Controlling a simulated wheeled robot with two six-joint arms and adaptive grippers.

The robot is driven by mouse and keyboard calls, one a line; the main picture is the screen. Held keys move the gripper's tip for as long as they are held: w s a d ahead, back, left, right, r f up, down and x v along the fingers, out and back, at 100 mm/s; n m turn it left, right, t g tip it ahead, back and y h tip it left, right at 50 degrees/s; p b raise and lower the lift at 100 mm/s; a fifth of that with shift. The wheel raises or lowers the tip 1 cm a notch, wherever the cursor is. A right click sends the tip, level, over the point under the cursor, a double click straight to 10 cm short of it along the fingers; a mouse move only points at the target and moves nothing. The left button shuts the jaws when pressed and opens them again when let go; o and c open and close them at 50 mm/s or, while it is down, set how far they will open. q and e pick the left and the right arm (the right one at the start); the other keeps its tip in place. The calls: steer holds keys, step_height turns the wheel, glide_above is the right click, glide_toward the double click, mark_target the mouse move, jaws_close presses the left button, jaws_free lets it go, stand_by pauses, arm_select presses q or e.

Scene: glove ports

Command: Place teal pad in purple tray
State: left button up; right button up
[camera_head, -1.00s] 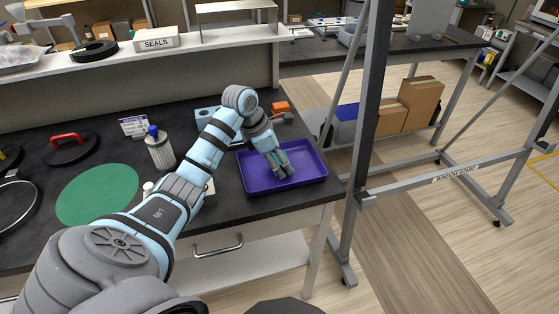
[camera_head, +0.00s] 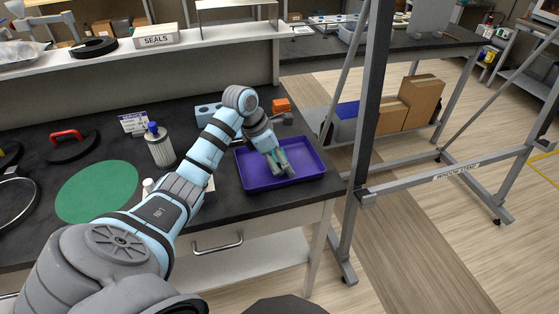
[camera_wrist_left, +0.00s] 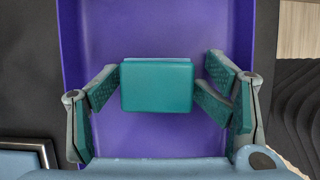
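The teal pad (camera_wrist_left: 157,86) shows in the left wrist view as a rounded block with a paler far edge. It is over the purple tray (camera_wrist_left: 215,22), within the tray's walls. My left gripper (camera_wrist_left: 158,80) has its green-lined fingers against the pad's left and right sides; one right finger segment stands slightly apart from it. In the head view my left gripper (camera_head: 280,168) reaches down inside the purple tray (camera_head: 256,182). Its fingers hide most of the pad there, and I cannot tell whether the pad touches the tray floor. My right gripper is not in view.
A filter canister with a blue cap (camera_head: 159,146) and a green round mat (camera_head: 98,192) are left of my arm. A grey frame post (camera_head: 367,110) stands close to the tray's right.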

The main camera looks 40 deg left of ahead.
arm_select(q)
steer(key=shift+r, duration=0.2)
steer(key=shift+w+r+p, duration=0.1)
steer(key=shift+r+p, duration=0.6)
steer(key=shift+p, duration=0.05)
steer(key=v, duration=1.1)
steer(key=shift+r, duration=0.2)
steer(key=shift+a, duration=0.15)
